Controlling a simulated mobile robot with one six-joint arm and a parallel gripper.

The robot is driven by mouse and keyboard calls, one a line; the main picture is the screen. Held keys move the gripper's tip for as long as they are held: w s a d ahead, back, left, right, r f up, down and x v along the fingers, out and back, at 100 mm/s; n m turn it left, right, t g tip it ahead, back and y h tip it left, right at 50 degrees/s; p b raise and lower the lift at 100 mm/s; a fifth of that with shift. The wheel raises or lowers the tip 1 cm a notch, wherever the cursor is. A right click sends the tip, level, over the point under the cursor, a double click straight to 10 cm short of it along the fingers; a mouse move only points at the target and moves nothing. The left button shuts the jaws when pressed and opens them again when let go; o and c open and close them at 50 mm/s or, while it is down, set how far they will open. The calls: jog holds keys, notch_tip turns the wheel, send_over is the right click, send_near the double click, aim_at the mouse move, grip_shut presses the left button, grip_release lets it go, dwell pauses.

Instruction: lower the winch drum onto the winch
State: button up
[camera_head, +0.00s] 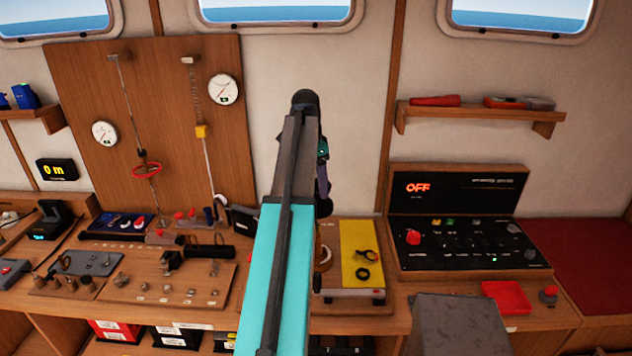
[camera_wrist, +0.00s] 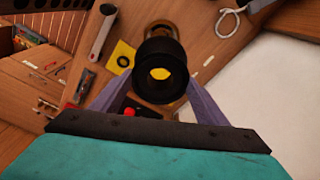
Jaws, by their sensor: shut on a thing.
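The winch drum (camera_wrist: 150,52) is a black, spool-like ring in the wrist view. Yellow shows through its centre hole. My gripper (camera_wrist: 160,82) is shut on it, with a purple finger on each side. A tan round thing (camera_wrist: 165,26) shows just beyond the drum; I cannot tell whether it is part of the winch or whether it touches the drum. In the head view my arm covers most of the gripper, and one purple finger (camera_head: 322,185) shows at the arm's right side. The drum is not clearly seen there, and I cannot pick out the winch with certainty.
A yellow panel (camera_head: 352,238) with black rings lies on the bench right of my arm. The black control box (camera_head: 462,192) reads OFF. Left are a wooden fitting board (camera_head: 205,292) and an upright board (camera_head: 170,90) with gauges. A red tray (camera_head: 506,297) lies at right.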

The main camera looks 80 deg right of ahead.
send_over(317, 230)
jog(key=d, duration=0.1)
jog(key=shift+w+f+b, duration=0.15)
jog(key=shift+f+b, duration=0.05)
jog(key=shift+f, duration=1.25)
jog(key=shift+w+f+b, duration=0.15)
jog(key=shift+f, duration=1.25)
jog(key=shift+p, duration=0.3)
jog(key=shift+f+b, duration=2)
jog(key=shift+f, duration=2.8)
